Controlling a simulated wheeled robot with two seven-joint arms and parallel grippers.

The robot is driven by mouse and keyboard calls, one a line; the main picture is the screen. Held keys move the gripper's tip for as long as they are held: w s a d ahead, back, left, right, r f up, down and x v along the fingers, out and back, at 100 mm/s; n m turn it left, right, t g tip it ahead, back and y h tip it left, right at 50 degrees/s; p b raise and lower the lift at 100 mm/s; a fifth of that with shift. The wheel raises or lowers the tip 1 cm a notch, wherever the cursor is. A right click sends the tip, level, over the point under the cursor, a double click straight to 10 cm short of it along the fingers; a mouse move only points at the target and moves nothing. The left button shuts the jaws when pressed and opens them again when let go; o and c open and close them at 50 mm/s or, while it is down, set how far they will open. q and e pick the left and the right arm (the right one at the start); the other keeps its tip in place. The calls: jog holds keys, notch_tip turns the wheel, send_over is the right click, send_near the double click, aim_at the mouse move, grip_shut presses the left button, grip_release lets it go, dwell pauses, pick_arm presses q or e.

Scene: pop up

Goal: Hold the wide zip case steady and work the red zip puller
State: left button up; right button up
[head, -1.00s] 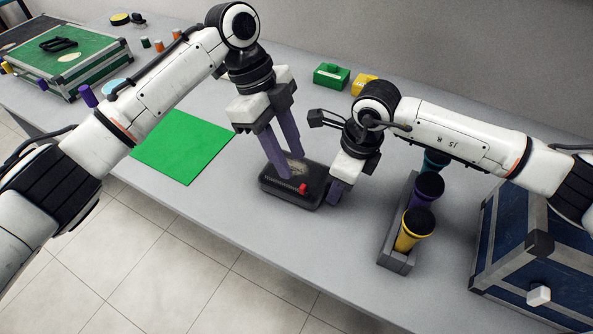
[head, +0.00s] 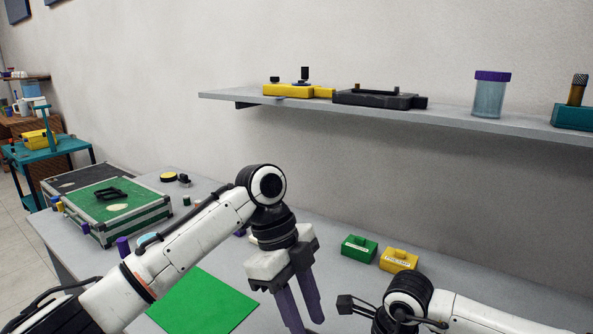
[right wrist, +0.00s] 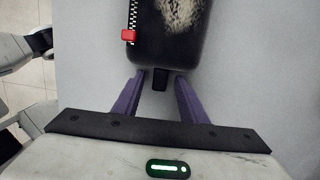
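The dark zip case (right wrist: 165,50) shows in the right wrist view, with a worn pale patch on top and a checkered zip track along its left side. The red zip puller (right wrist: 129,36) sits on that track. My right gripper (right wrist: 160,76) is open, its purple fingers on either side of the case's small black end tab (right wrist: 160,82), with a gap at each side. In the head view my left gripper (head: 308,325) hangs over the table with its purple fingers apart; nothing shows between them. The case and my right fingers are outside the head view.
Green (head: 360,248) and yellow (head: 398,260) boxes stand behind on the table. A wall shelf (head: 440,112) holds several items above. A green case (head: 115,208) is at far left.

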jog(key=shift+r, duration=0.1)
notch_tip(320, 180, up, 12)
jog(key=s+d, duration=0.1)
jog(key=shift+d, duration=0.25)
jog(key=shift+f, duration=0.2)
